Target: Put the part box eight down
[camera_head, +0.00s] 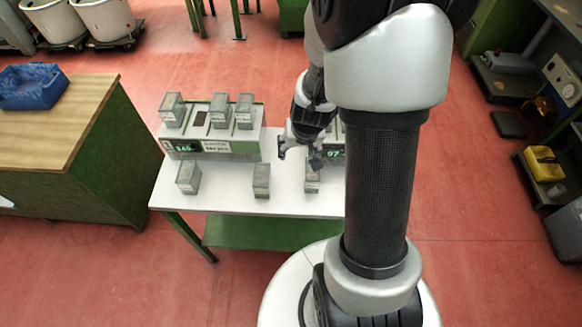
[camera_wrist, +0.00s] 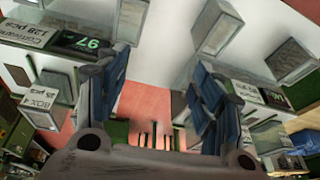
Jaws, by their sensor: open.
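Several grey part boxes stand at the work table. Three are on top of the left counting unit: a left box (camera_head: 172,110), a middle box (camera_head: 219,111) and a right box (camera_head: 244,112). Three more stand along the front of the white table top: a left one (camera_head: 188,178), a middle one (camera_head: 261,181) and a right one (camera_head: 312,184). I cannot tell which is box eight. My gripper (camera_head: 300,154) is open above the table, close to the front right box. In the wrist view the space between its fingers (camera_wrist: 160,80) looks empty; a box labelled 4 (camera_wrist: 46,85) shows at left.
The left counting unit (camera_head: 215,150) has a lit green display; another display reading 97 (camera_head: 333,153) is partly hidden by my arm. A wooden-topped bench (camera_head: 50,120) with a blue bin (camera_head: 33,88) stands at left. Red floor is open around the table.

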